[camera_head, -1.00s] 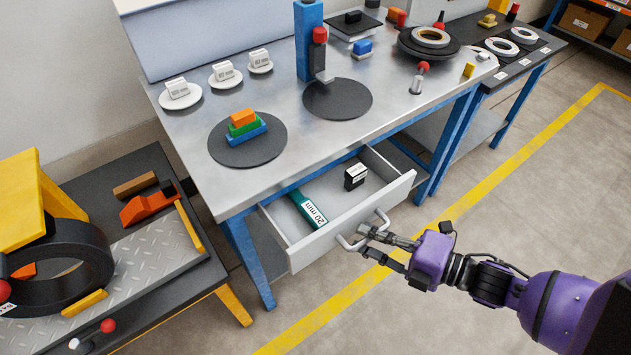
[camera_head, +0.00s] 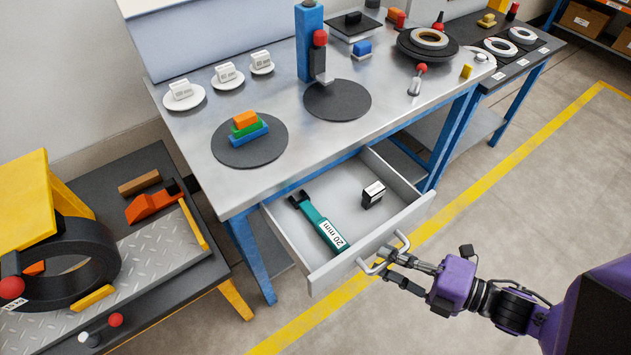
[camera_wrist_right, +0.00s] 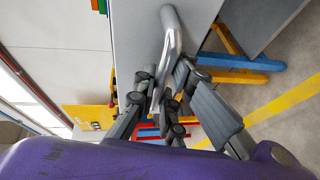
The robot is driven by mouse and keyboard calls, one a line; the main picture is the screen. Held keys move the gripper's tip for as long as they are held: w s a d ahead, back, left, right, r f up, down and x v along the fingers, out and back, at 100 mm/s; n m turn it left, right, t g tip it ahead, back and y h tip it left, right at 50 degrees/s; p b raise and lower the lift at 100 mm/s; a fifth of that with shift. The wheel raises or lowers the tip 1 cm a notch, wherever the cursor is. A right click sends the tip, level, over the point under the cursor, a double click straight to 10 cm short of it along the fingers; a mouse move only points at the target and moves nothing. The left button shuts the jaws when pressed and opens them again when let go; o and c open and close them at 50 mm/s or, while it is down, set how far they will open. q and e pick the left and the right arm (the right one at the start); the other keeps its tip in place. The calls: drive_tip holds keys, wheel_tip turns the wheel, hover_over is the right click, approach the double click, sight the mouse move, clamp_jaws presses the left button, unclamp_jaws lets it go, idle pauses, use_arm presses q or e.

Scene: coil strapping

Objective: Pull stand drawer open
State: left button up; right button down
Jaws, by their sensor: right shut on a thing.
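The stand drawer (camera_head: 372,243) is light grey and slides out under the metal-topped bench (camera_head: 290,165). It stands well open, its front panel out over the floor. My right gripper (camera_head: 388,264) is shut on the drawer's handle (camera_head: 383,255), a silver bar on the front panel. In the right wrist view the handle (camera_wrist_right: 173,50) runs between the fingers (camera_wrist_right: 168,98). Inside the drawer lie a teal tool marked 20 mm (camera_head: 325,225) and a small black block with a white label (camera_head: 373,194). My left gripper is not in view.
A low side table (camera_head: 150,240) at the left holds a black coil (camera_head: 80,262) and an orange tool (camera_head: 150,205). The bench top carries black discs, coloured blocks and a blue post (camera_head: 310,45). The floor with a yellow line (camera_head: 470,205) is clear in front of the drawer.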

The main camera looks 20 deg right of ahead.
drive_tip(key=shift+s+d+r+p, duration=0.1)
drive_tip(key=shift+s+d+p, duration=0.15)
drive_tip(key=shift+s, duration=0.45)
drive_tip(key=shift+s+d+p, duration=0.15)
drive_tip(key=shift+s+d, duration=0.15)
drive_tip(key=shift+s, duration=0.4)
drive_tip(key=shift+s+d+r+p, duration=0.1)
drive_tip(key=shift+s+d+p, duration=0.15)
drive_tip(key=shift+s, duration=0.45)
drive_tip(key=c, duration=1.2)
unclamp_jaws()
drive_tip(key=shift+f, duration=0.15)
drive_tip(key=shift+o, duration=0.2)
drive_tip(key=shift+s, duration=0.1)
drive_tip(key=p+v, duration=0.1)
drive_tip(key=v, duration=0.5)
